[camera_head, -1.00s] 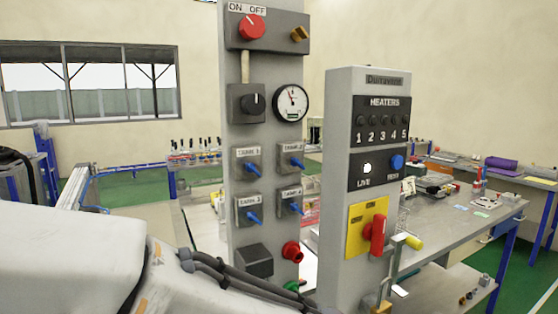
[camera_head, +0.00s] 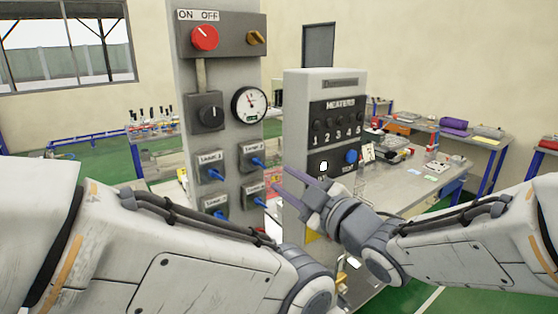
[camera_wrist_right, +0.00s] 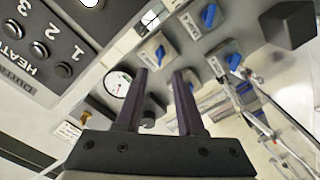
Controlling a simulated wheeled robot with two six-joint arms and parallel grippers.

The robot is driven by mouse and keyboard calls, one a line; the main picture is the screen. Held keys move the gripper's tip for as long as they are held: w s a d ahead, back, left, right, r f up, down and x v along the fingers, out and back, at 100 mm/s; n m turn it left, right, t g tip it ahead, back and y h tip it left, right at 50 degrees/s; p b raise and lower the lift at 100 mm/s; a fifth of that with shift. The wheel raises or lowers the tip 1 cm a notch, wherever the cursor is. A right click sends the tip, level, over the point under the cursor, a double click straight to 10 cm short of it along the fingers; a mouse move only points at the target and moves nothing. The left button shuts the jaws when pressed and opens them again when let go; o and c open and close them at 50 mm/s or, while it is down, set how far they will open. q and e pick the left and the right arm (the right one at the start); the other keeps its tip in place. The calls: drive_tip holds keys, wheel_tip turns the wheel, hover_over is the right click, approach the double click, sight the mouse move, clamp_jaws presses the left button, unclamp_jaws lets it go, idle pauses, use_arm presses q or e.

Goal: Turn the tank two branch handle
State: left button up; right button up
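The tank two branch handle (camera_head: 258,162) is a small blue lever on a grey box, upper right of the group of blue handles on the tall grey panel (camera_head: 232,72). It also shows in the right wrist view (camera_wrist_right: 160,52), beyond the fingertips and slightly left of the right finger's tip. My right gripper (camera_head: 277,182) reaches in from the right with fingers apart and empty, in front of the panels, below and right of the handle. In the right wrist view both dark fingers (camera_wrist_right: 157,72) stand apart with nothing between them. My left arm crosses the lower left; its gripper is not visible.
Other blue handles (camera_head: 214,174) sit beside and below. A gauge (camera_head: 249,104), a black knob (camera_head: 209,112) and a red knob (camera_head: 205,38) are above. The shorter heaters panel (camera_head: 293,122) stands right, close behind my right gripper. My arms hide the lower panels.

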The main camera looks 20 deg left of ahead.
sight(262, 165)
drive_tip(key=p+x, duration=0.3)
drive_tip(key=x, duration=0.5)
drive_tip(key=shift+a+p, duration=0.1)
drive_tip(key=shift+p, duration=0.2)
drive_tip(key=shift+w+a, duration=0.25)
drive_tip(key=shift+w, duration=0.05)
drive_tip(key=shift+c, duration=0.3)
clamp_jaws()
